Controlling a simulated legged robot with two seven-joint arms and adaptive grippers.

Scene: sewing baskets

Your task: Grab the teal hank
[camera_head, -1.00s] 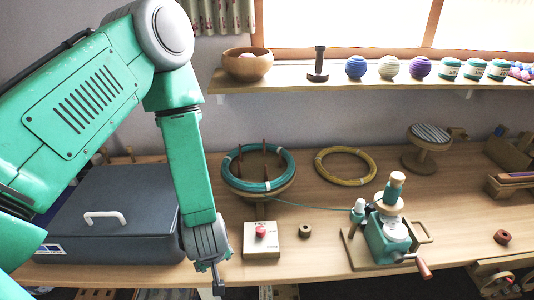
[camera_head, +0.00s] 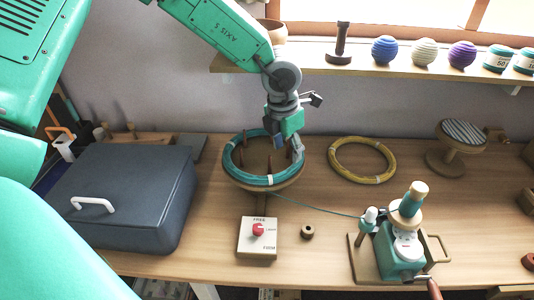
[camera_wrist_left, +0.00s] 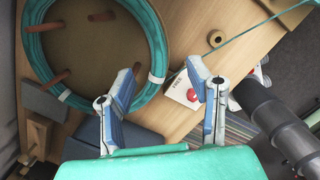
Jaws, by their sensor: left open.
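The teal hank (camera_head: 262,181) is a ring of yarn around the pegs of a round wooden stand on the table. In the left wrist view the hank (camera_wrist_left: 158,50) fills the upper left, with a white tie on its near side. My left gripper (camera_head: 288,143) is above the right side of the hank in the head view. In the wrist view its two blue-grey fingers (camera_wrist_left: 160,72) are spread apart, with nothing between them. The left finger appears close to the hank's edge; I cannot tell whether they touch. My right gripper is not in view.
A teal strand runs from the hank to a winder (camera_head: 402,245). A white box with a red knob (camera_head: 257,238) and a small wooden ring (camera_head: 307,232) stand in front. A yellow hank (camera_head: 362,178) lies to the right. A grey case (camera_head: 130,205) is left. A shelf (camera_head: 400,73) is behind.

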